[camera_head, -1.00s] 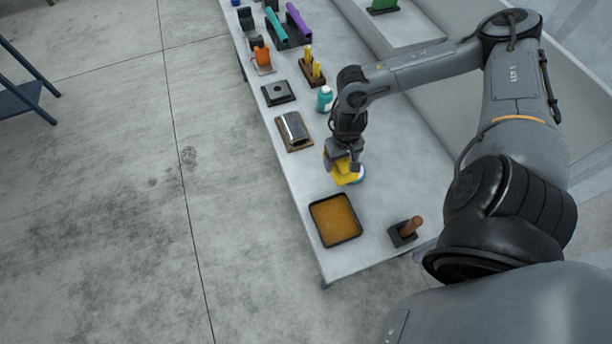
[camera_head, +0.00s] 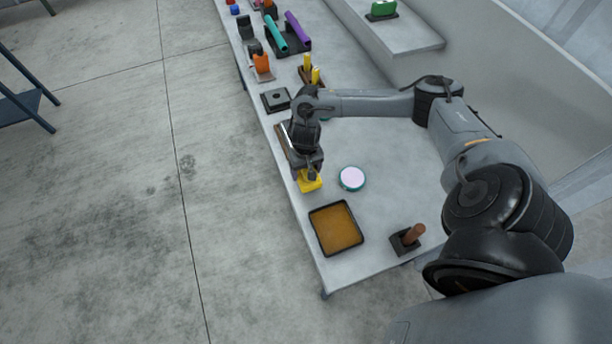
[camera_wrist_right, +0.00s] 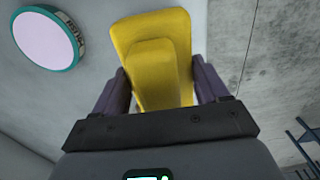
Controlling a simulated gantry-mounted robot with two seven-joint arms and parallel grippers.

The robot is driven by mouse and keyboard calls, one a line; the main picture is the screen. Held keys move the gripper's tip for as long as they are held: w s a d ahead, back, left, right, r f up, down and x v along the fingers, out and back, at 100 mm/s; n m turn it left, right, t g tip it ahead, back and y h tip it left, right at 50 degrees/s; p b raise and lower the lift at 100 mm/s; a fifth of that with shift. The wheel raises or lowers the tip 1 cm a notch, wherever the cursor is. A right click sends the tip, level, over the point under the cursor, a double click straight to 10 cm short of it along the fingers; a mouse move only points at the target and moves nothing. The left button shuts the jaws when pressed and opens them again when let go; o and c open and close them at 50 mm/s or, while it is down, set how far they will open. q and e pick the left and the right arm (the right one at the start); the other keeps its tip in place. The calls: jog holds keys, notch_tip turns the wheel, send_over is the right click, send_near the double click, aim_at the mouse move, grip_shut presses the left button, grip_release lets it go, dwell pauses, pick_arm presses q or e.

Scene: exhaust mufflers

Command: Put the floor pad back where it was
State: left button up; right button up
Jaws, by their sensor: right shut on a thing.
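My right gripper (camera_head: 311,173) is shut on a yellow pad (camera_head: 309,184), which I take for the floor pad. The right wrist view shows the pad (camera_wrist_right: 150,50) as a rounded slab with a raised grip held between the two purple-grey fingers. The pad is near the table's left edge, just behind the black tray with an orange-brown inside (camera_head: 313,225). I cannot tell whether it touches the table. A round tin with a pale pink top and teal rim (camera_head: 352,178) stands to its right, also seen in the right wrist view (camera_wrist_right: 45,35). My left gripper is not in view.
A brown-handled tool in a black base (camera_head: 408,238) stands right of the tray. Behind my right gripper are a grey square plate (camera_head: 276,100), yellow posts (camera_head: 314,73) and an orange piece (camera_head: 262,64). The table (camera_head: 385,190) is clear around the tin.

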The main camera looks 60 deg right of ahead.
jog(key=shift+f+b, duration=0.35)
jog(key=shift+f, duration=1.65)
jog(key=o, duration=0.9)
jog(key=shift+f, duration=0.15)
jog(key=shift+o, duration=0.2)
